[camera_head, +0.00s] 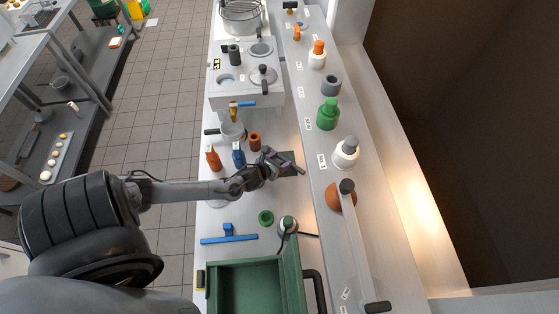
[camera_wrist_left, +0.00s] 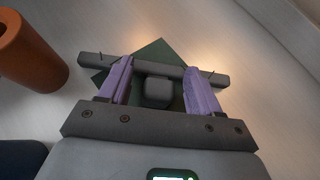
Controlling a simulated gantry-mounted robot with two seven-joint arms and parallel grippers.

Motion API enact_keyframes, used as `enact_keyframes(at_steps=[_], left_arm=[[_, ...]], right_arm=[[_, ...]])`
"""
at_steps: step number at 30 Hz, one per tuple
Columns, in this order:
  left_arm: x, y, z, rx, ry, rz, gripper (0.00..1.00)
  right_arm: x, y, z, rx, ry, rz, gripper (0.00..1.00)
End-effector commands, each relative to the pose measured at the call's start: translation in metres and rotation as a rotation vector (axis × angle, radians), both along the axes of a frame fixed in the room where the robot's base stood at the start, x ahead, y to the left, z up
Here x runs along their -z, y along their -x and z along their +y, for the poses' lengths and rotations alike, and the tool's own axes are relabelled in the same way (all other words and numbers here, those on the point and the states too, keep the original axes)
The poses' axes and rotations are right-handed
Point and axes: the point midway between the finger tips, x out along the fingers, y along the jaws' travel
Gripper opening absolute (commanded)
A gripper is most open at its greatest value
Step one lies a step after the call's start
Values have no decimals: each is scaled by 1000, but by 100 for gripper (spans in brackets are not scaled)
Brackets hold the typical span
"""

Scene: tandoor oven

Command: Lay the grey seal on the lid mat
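The grey seal, a long bar with a block-like grip (camera_wrist_left: 157,92), lies across the dark green lid mat (camera_wrist_left: 152,52) in the left wrist view. The bar and mat (camera_head: 291,169) also show in the head view, right of my left gripper (camera_head: 270,160). The purple fingers of my left gripper (camera_wrist_left: 158,85) stand on either side of the grip, with a gap on each side. I cannot tell whether the bar touches the mat everywhere. My right gripper is not in view.
An orange-brown cup (camera_wrist_left: 28,50) stands close left of the gripper. Red (camera_head: 213,158) and blue (camera_head: 239,155) bottles stand behind the arm. A blue bar seal (camera_head: 229,239), green ring (camera_head: 266,217) and green crate (camera_head: 210,290) are nearer. A ledge (camera_head: 318,185) borders the right.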

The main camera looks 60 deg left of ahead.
Motion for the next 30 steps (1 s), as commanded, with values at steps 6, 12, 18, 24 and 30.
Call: enact_keyframes(at_steps=[6, 12, 18, 24, 30], left_arm=[[0, 0, 0, 0, 0, 0, 63], [-5, 5, -1, 2, -1, 1, 63], [-19, 28, -10, 3, 0, 2, 63], [-38, 59, -21, 4, 1, 3, 63], [-53, 84, -29, 2, -1, 2, 63]], right_arm=[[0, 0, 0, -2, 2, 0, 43], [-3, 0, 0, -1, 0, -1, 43], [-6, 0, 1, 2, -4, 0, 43], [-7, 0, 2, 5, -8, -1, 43], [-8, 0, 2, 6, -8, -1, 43]])
